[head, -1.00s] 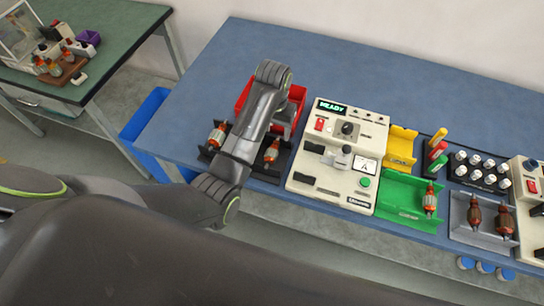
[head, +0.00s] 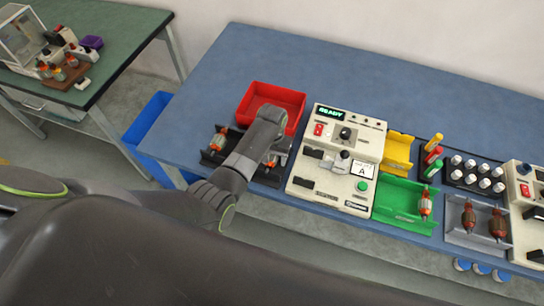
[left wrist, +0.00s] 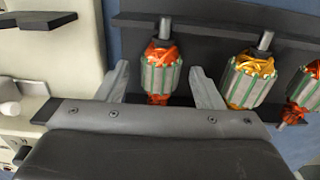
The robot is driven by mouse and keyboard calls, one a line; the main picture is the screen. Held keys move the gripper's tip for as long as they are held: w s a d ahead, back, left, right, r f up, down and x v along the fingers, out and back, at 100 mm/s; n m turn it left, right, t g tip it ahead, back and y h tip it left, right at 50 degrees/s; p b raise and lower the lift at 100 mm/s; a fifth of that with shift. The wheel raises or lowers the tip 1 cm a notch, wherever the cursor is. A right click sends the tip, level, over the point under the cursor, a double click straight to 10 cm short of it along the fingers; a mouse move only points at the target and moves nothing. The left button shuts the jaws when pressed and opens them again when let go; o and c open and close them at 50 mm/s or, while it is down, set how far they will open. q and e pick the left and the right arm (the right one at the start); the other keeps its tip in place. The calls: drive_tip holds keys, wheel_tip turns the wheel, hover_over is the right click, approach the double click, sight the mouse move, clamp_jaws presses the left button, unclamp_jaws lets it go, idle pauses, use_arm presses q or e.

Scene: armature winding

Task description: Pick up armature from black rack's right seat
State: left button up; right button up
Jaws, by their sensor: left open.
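The black rack (head: 210,157) stands on the blue table, left of the cream machine. One orange-and-grey armature (head: 218,138) shows at its left end; my arm covers most of the right part. In the left wrist view the rack (left wrist: 212,22) holds an armature (left wrist: 162,76) with orange windings, upright in that picture. My left gripper (left wrist: 162,90) is open, with a finger on either side of this armature. A yellow-wound armature (left wrist: 250,80) and a partly cut-off orange one (left wrist: 305,90) are to the right, outside the fingers. My left gripper (head: 274,157) is partly hidden in the head view.
A red bin (head: 262,92) is just behind the rack. The cream machine (head: 335,165) stands close on the right, with yellow (head: 397,150) and green (head: 400,195) trays beyond. The table's back left is clear.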

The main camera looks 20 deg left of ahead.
use_arm(q)
drive_tip(key=shift+c, duration=0.2)
drive_tip(key=c, duration=1.1)
drive_tip(key=shift+c, duration=0.2)
